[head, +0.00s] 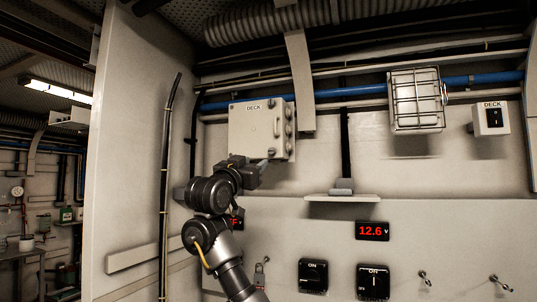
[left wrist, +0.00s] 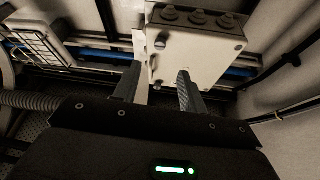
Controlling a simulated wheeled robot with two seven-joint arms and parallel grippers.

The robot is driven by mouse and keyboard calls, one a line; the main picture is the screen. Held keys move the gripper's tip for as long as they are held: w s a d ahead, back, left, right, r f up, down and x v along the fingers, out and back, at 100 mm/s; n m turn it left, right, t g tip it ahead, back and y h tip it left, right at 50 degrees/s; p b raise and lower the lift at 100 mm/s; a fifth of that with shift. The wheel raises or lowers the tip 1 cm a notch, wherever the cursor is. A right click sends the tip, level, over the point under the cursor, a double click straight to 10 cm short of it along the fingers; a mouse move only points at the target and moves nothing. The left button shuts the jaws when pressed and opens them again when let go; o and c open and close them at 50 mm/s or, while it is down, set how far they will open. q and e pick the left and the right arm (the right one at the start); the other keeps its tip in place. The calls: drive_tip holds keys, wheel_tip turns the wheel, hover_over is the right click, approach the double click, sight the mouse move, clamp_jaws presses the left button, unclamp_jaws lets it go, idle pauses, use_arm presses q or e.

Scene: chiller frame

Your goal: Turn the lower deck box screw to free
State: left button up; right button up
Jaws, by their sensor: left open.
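The deck box (head: 255,125) is a pale grey box with a DECK label on the back wall. My left gripper (head: 268,160) is just below the box's lower right part. In the left wrist view my left gripper (left wrist: 158,74) has its fingers apart, with nothing visibly held between them. I cannot tell whether it touches the box. My right gripper is out of view.
A blue pipe (head: 350,91) runs behind the box. A caged lamp (head: 416,100) and a small DECK switch (head: 491,119) are to the right. A small shelf (head: 342,197) juts out above the 12.6 V display (head: 372,231). A vertical cable (head: 166,190) hangs left of my arm.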

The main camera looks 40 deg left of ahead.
sight(271, 152)
use_arm(q)
drive_tip(key=p+x, duration=0.6)
drive_tip(key=x, duration=0.3)
drive_tip(key=shift+w+a+r, duration=0.1)
drive_tip(key=shift+w+r, duration=0.15)
drive_tip(key=shift+r, duration=0.05)
drive_tip(key=shift+w+p, duration=0.35)
drive_tip(key=shift+a, duration=0.1)
drive_tip(key=shift+c, duration=0.9)
clamp_jaws()
